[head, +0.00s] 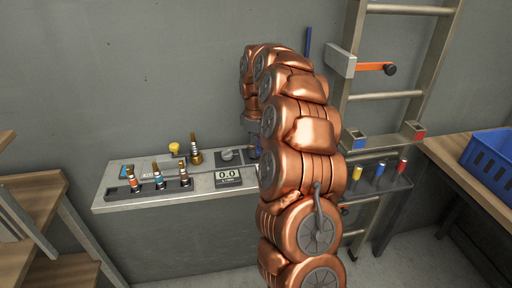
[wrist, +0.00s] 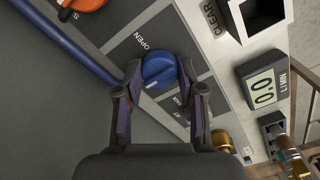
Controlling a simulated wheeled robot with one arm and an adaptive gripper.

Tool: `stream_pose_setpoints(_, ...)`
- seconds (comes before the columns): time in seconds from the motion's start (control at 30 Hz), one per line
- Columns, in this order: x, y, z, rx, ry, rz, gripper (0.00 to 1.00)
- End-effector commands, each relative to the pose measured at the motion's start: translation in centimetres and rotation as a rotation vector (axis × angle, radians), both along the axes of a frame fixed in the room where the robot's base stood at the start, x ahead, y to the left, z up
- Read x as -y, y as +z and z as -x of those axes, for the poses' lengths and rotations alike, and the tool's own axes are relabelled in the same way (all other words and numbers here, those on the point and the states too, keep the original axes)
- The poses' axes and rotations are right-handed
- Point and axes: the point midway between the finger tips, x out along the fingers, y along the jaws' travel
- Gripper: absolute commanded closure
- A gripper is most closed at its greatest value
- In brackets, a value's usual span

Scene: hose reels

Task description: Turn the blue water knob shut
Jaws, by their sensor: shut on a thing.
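In the wrist view the round blue water knob (wrist: 158,69) sits on a grey panel, with a pale pointer mark toward its lower left. The word OPEN is printed beside it, up and to the left. My gripper (wrist: 160,80) is shut on the knob, one dark finger on each side. In the head view my copper-coloured arm hides most of the gripper and the knob. The display (head: 228,177) on the shelf front reads 0.0, and it also shows in the wrist view (wrist: 263,89).
An orange knob (wrist: 83,3) and a blue pipe (wrist: 65,45) are near the blue knob. Several nozzles stand on the grey bench (head: 115,205). A ladder (head: 350,95) with an orange-handled part is to the right. A blue crate (head: 490,160) rests on a wooden table.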

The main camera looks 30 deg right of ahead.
Motion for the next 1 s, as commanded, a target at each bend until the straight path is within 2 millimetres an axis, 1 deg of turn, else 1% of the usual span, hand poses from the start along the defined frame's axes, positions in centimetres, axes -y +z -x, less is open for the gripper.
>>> stream_pose_setpoints(0.43,-0.06,-0.10,0.06,-0.003,0.009,-0.001,0.96)
stream_pose_setpoints(0.47,-0.06,-0.10,0.06,-0.003,0.009,-0.001,0.58)
stream_pose_setpoints(0.5,-0.06,-0.10,0.06,-0.003,0.009,-0.001,0.54)
stream_pose_setpoints(0.67,-0.03,-0.06,0.04,-0.001,0.008,0.000,0.38)
stream_pose_setpoints(0.7,-0.01,-0.05,0.03,-0.001,0.008,0.000,0.36)
stream_pose_setpoints(1.0,0.01,0.11,0.00,0.000,0.007,0.000,0.36)
